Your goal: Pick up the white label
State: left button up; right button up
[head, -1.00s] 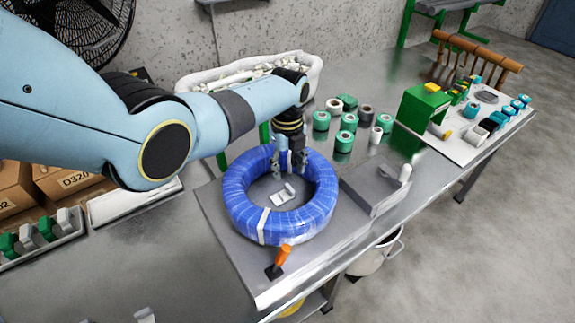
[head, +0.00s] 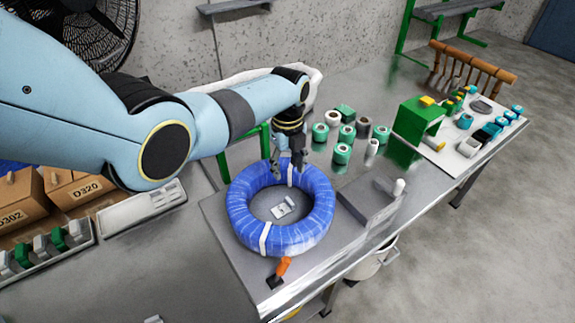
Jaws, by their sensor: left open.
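A ring-shaped coil of blue cable (head: 241,217) lies on a grey metal plate at the table's edge, with white bands around it. A small pale piece (head: 283,208), perhaps the white label, lies on the plate inside the ring; it is too small to be sure. My left gripper (head: 287,164) points down at the far side of the coil, its fingers apart and nothing seen between them. I cannot tell whether its tips touch the cable. My right gripper is not in view.
An orange-handled lever (head: 284,266) stands in front of the coil. A grey angled bracket (head: 370,203) is to its right. Several green rolls (head: 341,153) stand behind. A white bin (head: 232,80) is partly hidden by my arm.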

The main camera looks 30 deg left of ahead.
aim_at(282, 210)
jog(key=k+l, duration=0.75)
jog(key=k, duration=0.1)
